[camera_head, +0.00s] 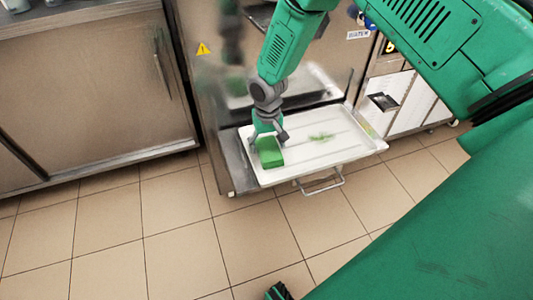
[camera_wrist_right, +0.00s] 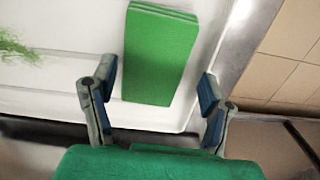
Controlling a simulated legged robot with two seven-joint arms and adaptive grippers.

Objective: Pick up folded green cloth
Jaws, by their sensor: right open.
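The folded green cloth (camera_head: 270,159) lies as a flat block near the left front corner of the white tray (camera_head: 330,155). In the right wrist view the cloth (camera_wrist_right: 160,55) shows layered edges along its top. My right gripper (camera_head: 267,138) comes down from above at the cloth. In the wrist view its open fingers (camera_wrist_right: 158,84) stand on either side of the cloth's near part, with a gap to the right finger and the left one close to the cloth. Contact cannot be told.
A green smear (camera_head: 320,137) marks the tray's middle. The tray sits on a steel ledge of the machine (camera_head: 205,90), with a metal handle (camera_head: 322,184) below its front edge. A steel cabinet (camera_head: 90,90) stands at left. The tiled floor (camera_head: 180,230) in front is clear.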

